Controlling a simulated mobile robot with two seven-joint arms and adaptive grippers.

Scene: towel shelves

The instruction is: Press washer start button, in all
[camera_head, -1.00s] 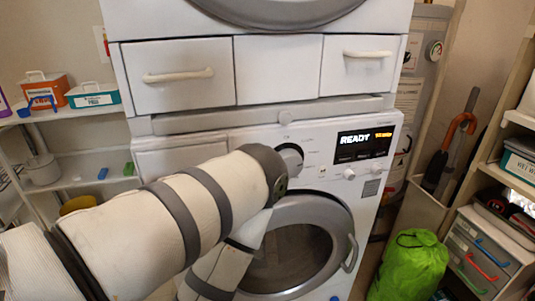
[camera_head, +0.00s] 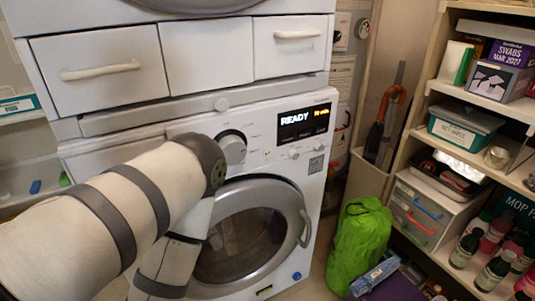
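The white washer (camera_head: 268,150) stands in the middle, with a dark display (camera_head: 304,122) that reads "READY". A large round dial (camera_head: 232,148) is left of the display, partly behind my arm. Small round knobs or buttons (camera_head: 293,153) sit below the display. The round grey-rimmed door (camera_head: 290,190) is shut. My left arm comes in from the left and bends down in front of the washer's left side. Its gripper is hidden or out of frame. My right gripper is not in view.
Drawers (camera_head: 290,46) sit above the washer. A bright green bag (camera_head: 360,245) stands on the floor to its right. A shelf unit (camera_head: 432,100) with boxes and bottles fills the right side. An umbrella with an orange handle (camera_head: 388,108) stands in a bin behind.

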